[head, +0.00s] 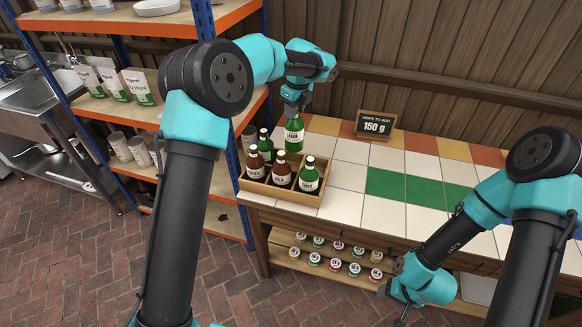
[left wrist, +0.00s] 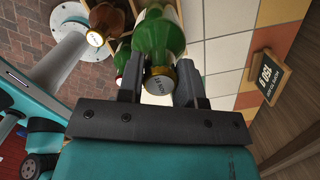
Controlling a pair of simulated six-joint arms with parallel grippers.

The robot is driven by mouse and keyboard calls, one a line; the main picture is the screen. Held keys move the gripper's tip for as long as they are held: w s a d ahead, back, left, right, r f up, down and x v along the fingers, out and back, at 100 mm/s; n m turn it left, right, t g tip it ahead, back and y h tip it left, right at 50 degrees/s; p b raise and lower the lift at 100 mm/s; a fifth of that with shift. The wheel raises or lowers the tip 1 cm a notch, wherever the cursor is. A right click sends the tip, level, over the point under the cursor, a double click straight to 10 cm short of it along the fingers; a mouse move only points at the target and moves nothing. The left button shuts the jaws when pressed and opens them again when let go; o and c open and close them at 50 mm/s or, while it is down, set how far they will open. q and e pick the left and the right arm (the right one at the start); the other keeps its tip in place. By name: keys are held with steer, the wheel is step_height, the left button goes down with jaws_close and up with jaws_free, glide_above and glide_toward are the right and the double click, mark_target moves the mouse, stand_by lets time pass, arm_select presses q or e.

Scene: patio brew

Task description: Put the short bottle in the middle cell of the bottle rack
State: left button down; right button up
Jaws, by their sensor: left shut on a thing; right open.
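A green bottle with a gold cap (head: 294,137) hangs upright from my left gripper (head: 294,110), which is shut on its neck. It is at the back of the wooden bottle rack (head: 277,192), near the middle of the back row. I cannot tell whether its base is inside a cell. In the left wrist view the held bottle (left wrist: 158,40) sits between the fingers (left wrist: 160,82). My right gripper (head: 398,312) is open, low in front of the counter.
The rack stands at the left end of the tiled counter (head: 341,207). A "150 g" sign (head: 376,125) stands behind, to the right. Clear tiles lie right of the rack. An orange shelf unit (head: 145,25) is left, and small jars (head: 335,265) fill the shelf below.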

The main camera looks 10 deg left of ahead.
mark_target(290, 124)
arm_select(q)
steer(key=shift+a+f+m, duration=0.3)
steer(key=shift+a+f, duration=0.3)
steer(key=shift+a, duration=0.2)
steer(key=shift+f, duration=2.5)
steer(key=shift+f, duration=2.65)
steer(key=c, duration=0.8)
jaws_free()
